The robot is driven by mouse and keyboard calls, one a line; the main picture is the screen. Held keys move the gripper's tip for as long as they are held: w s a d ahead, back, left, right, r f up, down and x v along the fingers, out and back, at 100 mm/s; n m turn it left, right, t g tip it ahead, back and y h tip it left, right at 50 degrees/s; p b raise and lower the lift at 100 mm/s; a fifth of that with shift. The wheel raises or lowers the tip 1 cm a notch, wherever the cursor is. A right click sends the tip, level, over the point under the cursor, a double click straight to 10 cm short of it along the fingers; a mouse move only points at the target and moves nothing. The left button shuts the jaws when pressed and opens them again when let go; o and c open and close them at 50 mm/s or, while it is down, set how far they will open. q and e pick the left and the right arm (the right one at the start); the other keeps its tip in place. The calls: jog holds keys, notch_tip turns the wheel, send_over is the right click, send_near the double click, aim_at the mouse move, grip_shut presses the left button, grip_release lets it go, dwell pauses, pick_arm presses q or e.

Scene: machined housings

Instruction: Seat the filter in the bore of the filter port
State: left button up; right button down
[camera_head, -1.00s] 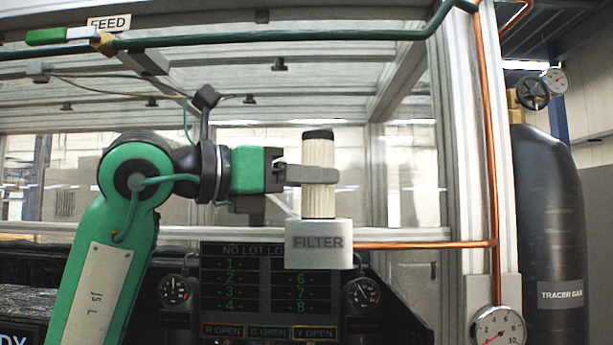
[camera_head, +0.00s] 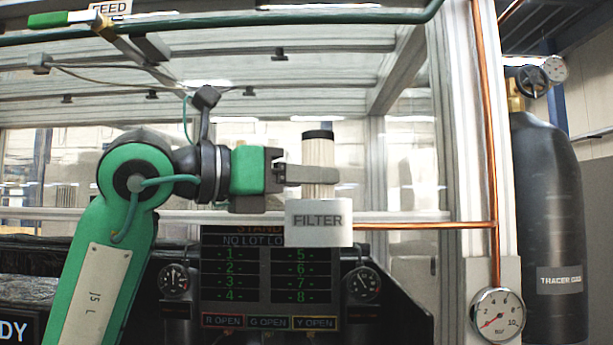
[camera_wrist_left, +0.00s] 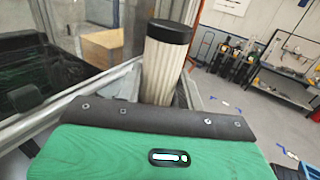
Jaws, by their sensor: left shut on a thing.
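The filter (camera_head: 317,152) is a cream pleated cylinder with a black cap, upright. My left gripper (camera_head: 318,175) comes in from the left and is shut on its side below the cap. The filter port (camera_head: 319,222) is a pale block marked FILTER, directly below the gripper. The filter's lower end is hidden by the block's front, and the bore cannot be seen, so how deep it sits cannot be told. In the left wrist view the filter (camera_wrist_left: 164,72) stands beyond my gripper's dark edge; the fingertips are hidden there. My right gripper is not in view.
A dark panel with a display (camera_head: 269,268) and dials stands below and behind the port. A copper pipe (camera_head: 425,226) runs right from the port to a pressure gauge (camera_head: 497,316). A tracer gas cylinder (camera_head: 546,220) stands at the far right. Frame posts surround the area.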

pick_arm(q)
jog(key=shift+f+b, duration=0.4)
jog(key=shift+f, duration=0.1)
jog(key=o, duration=1.2)
jog(key=shift+c, duration=0.2)
jog(key=shift+s+a, duration=0.1)
jog(key=shift+a, duration=0.15)
jog(key=b+v, duration=0.4)
jog(key=v, duration=0.9)
jog(key=shift+b, duration=0.35)
jog(key=shift+a, duration=0.1)
